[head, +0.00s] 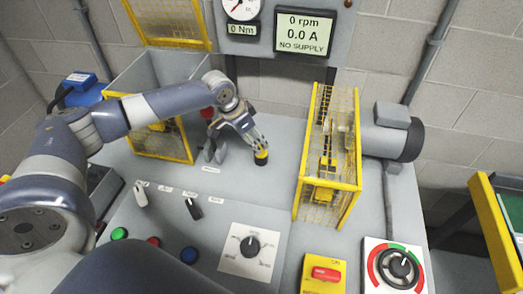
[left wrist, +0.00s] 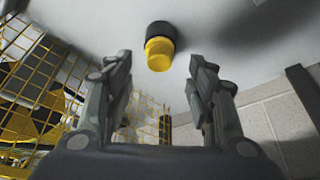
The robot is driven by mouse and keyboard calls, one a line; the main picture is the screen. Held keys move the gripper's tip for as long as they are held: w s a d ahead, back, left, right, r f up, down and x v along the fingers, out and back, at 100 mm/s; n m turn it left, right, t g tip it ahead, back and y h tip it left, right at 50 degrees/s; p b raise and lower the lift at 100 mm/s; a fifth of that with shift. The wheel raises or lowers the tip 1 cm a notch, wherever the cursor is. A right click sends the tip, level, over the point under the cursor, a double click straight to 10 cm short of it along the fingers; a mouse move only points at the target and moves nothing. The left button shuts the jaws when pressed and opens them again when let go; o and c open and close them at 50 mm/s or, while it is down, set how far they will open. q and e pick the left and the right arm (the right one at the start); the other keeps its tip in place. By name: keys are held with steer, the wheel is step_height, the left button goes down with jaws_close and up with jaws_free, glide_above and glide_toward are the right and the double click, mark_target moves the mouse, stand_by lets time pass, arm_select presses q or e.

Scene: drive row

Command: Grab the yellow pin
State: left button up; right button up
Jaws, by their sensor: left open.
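The yellow pin (head: 261,157) stands upright on the grey bench, with a black base below its yellow top. In the left wrist view the pin (left wrist: 159,53) shows ahead, between the lines of my two fingers and about level with their tips. My left gripper (head: 236,151) reaches down over the bench from the left and is open and empty. One finger appears close to the pin in the head view; I cannot tell if it touches. My left gripper also shows in the left wrist view (left wrist: 160,66). My right gripper is not in view.
A yellow mesh guard (head: 327,155) stands right of the pin, before a grey motor (head: 392,132). An open yellow-framed guard (head: 160,135) stands behind my left arm. Knobs and buttons, including a black dial (head: 250,246) and a red switch (head: 325,273), line the front panel.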

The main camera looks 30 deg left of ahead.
mark_target(260, 147)
arm_select(q)
steer(key=shift+w+d+f, duration=0.1)
steer(key=shift+w+f, duration=0.05)
steer(key=shift+f, duration=0.25)
steer(key=p+x, duration=0.1)
steer(key=x, duration=0.2)
steer(key=shift+w+d+f, duration=0.1)
steer(key=shift+f, duration=0.1)
steer(key=shift+w+f, duration=0.15)
steer(key=shift+f, duration=0.25)
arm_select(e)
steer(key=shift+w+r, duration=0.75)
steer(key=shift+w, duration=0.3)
arm_select(q)
steer(key=c, duration=1.1)
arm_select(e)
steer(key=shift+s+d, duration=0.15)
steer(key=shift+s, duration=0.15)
